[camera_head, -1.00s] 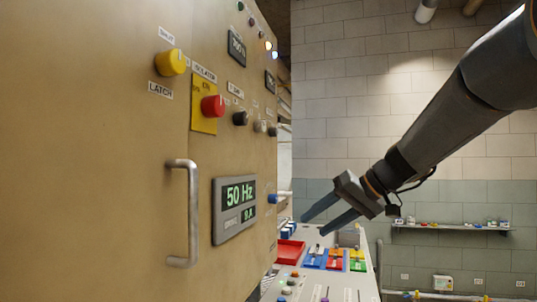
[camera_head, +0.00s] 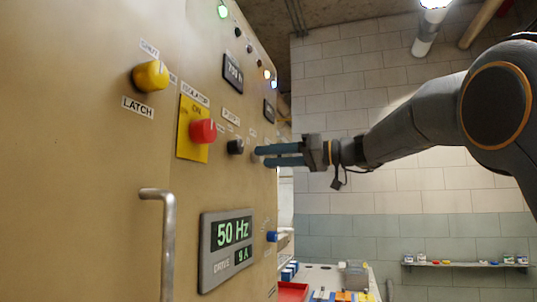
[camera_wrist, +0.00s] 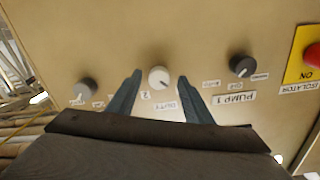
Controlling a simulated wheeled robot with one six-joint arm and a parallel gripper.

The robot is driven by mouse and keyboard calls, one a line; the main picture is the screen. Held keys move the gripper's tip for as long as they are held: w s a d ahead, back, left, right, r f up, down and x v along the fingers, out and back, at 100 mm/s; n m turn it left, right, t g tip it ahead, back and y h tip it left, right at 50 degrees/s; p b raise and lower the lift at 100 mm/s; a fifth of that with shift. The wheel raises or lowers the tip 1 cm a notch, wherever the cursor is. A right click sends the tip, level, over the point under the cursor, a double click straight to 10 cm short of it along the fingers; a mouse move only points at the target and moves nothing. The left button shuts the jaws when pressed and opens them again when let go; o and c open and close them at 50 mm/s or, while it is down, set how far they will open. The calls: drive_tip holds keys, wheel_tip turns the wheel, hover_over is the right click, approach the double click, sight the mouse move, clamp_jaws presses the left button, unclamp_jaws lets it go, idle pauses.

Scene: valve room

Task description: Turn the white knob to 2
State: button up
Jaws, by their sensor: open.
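The white knob (camera_wrist: 159,76) is on the beige panel in the wrist view, with a small dark pointer mark on its lower right edge. A label "2" (camera_wrist: 146,96) sits just below it to the left, and another label (camera_wrist: 161,105) lies below it, upside down. My gripper (camera_wrist: 158,82) is open, with one finger to each side of the white knob in that view. I cannot tell whether either finger touches it. In the head view my gripper (camera_head: 258,156) points left at the panel, and its fingers hide the white knob.
The red isolator knob (camera_head: 203,131), yellow knob (camera_head: 150,76) and panel handle (camera_head: 164,240) are left in the head view.

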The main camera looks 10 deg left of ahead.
drive_tip(key=shift+w+a, duration=0.1)
drive_tip(key=shift+a, duration=0.35)
drive_tip(key=c, duration=1.1)
drive_tip(key=shift+o, duration=0.2)
